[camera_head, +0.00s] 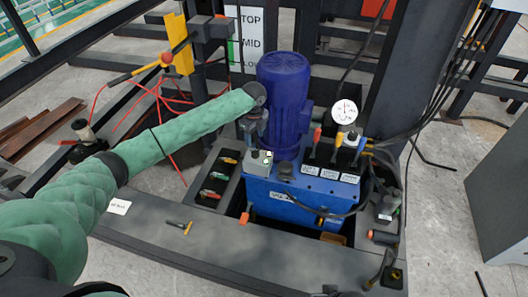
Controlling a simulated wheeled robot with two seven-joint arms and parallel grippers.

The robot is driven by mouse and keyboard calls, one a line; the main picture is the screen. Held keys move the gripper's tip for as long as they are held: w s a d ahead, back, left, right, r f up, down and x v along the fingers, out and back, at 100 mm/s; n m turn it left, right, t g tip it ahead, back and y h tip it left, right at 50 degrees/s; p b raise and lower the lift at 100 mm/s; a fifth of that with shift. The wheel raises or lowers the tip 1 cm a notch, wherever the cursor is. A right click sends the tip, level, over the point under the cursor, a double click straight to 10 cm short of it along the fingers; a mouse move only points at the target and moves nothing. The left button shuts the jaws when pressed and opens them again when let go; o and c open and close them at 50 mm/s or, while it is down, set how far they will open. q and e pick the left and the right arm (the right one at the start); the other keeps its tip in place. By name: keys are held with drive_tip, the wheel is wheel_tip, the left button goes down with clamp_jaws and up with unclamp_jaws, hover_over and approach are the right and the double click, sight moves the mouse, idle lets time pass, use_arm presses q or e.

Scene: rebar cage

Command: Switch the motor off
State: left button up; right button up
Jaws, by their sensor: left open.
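The motor (284,100) is a dark blue upright cylinder on top of a blue power unit (290,203). A small light grey switch box (259,163) with a tiny green mark sits at the unit's top left corner, left of the motor's foot. My left arm, in a green sleeve, comes in from the left. Its gripper (258,143) points down just above the switch box, close beside the motor. It is open and appears empty. I cannot tell whether a fingertip touches the box. My right gripper is not in view.
Levers with red, black and yellow handles (332,140) and a round gauge (343,112) stand right of the motor. A tray (216,173) of coloured-handled tools lies left of the unit. Hoses run at the right. A yellow bracket (178,45) and sign stand behind.

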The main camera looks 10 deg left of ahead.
sight(255, 151)
use_arm(q)
drive_tip(key=shift+s+d+m, duration=0.1)
drive_tip(key=shift+s+m, duration=0.1)
drive_tip(key=shift+m, duration=1.8)
drive_tip(key=shift+f, duration=0.15)
drive_tip(key=shift+f+p, duration=0.5)
drive_tip(key=shift+f, duration=3.25)
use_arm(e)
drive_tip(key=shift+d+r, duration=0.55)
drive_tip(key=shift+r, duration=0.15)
use_arm(q)
drive_tip(key=shift+c, duration=0.4)
